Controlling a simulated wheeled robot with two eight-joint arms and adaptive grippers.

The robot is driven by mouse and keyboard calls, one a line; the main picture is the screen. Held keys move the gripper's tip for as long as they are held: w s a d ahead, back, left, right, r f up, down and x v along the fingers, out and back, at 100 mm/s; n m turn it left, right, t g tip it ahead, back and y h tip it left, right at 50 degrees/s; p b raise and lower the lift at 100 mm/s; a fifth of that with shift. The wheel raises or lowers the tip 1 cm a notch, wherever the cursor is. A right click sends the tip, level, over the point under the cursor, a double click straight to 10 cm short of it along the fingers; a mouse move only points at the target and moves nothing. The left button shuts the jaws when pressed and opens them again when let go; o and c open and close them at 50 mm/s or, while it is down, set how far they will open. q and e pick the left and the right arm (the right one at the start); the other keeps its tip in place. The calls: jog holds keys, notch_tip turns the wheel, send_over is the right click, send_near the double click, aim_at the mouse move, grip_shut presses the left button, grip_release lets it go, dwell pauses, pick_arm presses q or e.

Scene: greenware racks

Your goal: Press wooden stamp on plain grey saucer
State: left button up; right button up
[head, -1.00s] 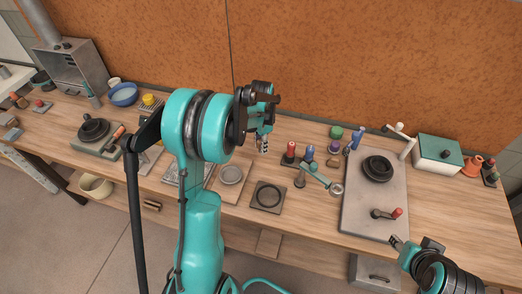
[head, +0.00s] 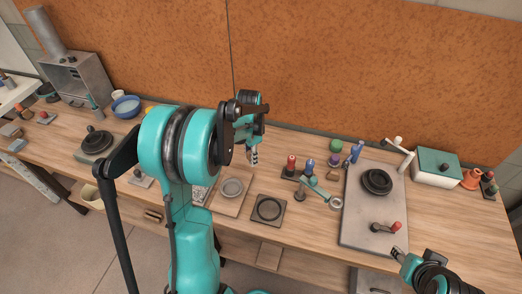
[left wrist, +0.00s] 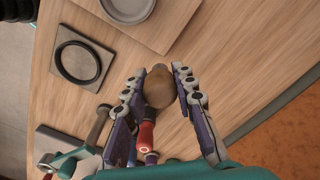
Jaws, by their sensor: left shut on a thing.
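My left gripper (head: 253,154) hangs over the back middle of the table. In the left wrist view (left wrist: 160,88) its fingers are shut on a rounded brown wooden stamp (left wrist: 159,88). The stamp's lower face is hidden. The plain grey saucer (head: 232,187) lies on a light wooden board (head: 239,206), in front and to the left of the gripper, apart from it. The saucer (left wrist: 128,6) also shows at the top edge of the left wrist view. My right gripper (head: 398,254) is at the table's front right; its jaw opening is too small to judge.
A dark square tile with a ring (head: 282,217) lies right of the saucer. Red (head: 290,164) and blue (head: 309,168) handled tools stand to the right. A grey slab (head: 358,221) bears a dark wheel (head: 376,182).

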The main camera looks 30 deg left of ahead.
pick_arm(q)
jog(key=p, duration=0.1)
send_over(231, 187)
jog(key=shift+w, duration=0.3)
jog(key=shift+s+f, duration=0.2)
notch_tip(231, 187, down, 6)
jog(key=b, duration=0.4)
jog(key=shift+r, duration=0.15)
grip_shut()
jog(key=shift+r+p, duration=0.35)
jog(key=shift+r, duration=0.2)
notch_tip(231, 187, up, 6)
jog(key=p, duration=0.4)
jog(key=shift+f, duration=0.1)
